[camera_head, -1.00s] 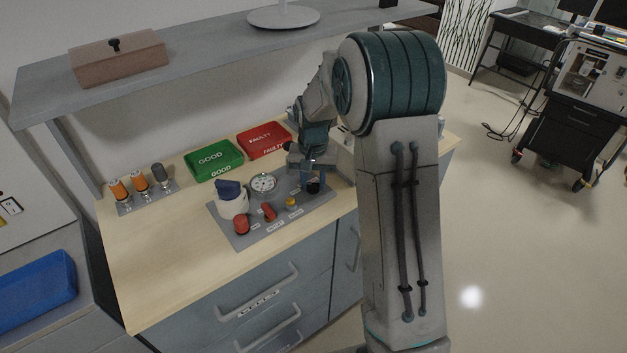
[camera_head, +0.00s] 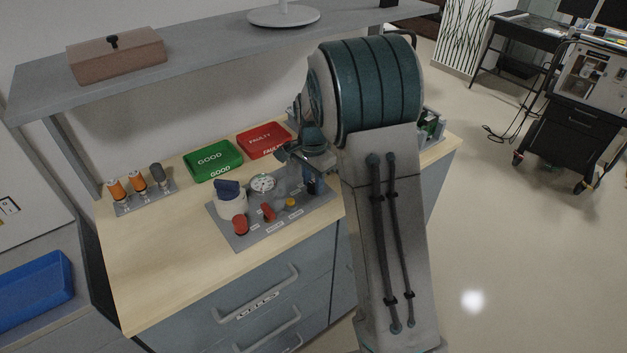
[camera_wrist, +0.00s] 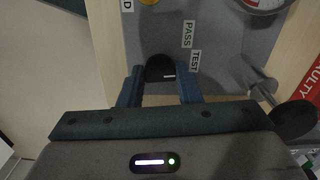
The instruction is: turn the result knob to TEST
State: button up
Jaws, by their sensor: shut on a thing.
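The result knob (camera_wrist: 160,68) is black and round with a short white mark on its right side. It sits on the grey panel (camera_wrist: 221,56) beside the PASS label (camera_wrist: 188,34) and the TEST label (camera_wrist: 195,61). In the wrist view the white mark points right, toward the side where TEST is. My gripper (camera_wrist: 160,85) has its two blue fingers shut on the knob, one on each side. In the head view my gripper (camera_head: 313,184) is at the panel's right end and largely hides the knob.
The panel also carries a gauge (camera_head: 262,183), a white cup-like part (camera_head: 231,203), red knobs and a yellow button (camera_head: 290,202). A green GOOD tray (camera_head: 214,160) and a red FAULTY tray (camera_head: 264,140) stand behind. The bench's left front is clear.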

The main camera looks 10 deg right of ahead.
aim_at(313, 184)
jog(key=shift+m, duration=0.5)
jog(key=shift+r, duration=0.1)
jog(key=o, duration=1)
jog(key=shift+a, duration=0.1)
notch_tip(313, 184, up, 14)
jog(key=shift+f, duration=0.1)
jog(key=s+f+n+t, duration=0.1)
jog(key=s+n, duration=0.3)
jog(key=s, duration=0.4)
jog(key=s+n+t, duration=0.1)
jog(key=s+n, duration=0.3)
jog(key=s, duration=0.5)
jog(key=s+f+n+t, duration=0.1)
jog(key=s+n, duration=0.4)
jog(key=s, duration=0.4)
jog(key=shift+s+f, duration=0.15)
jog(key=shift+f, duration=0.15)
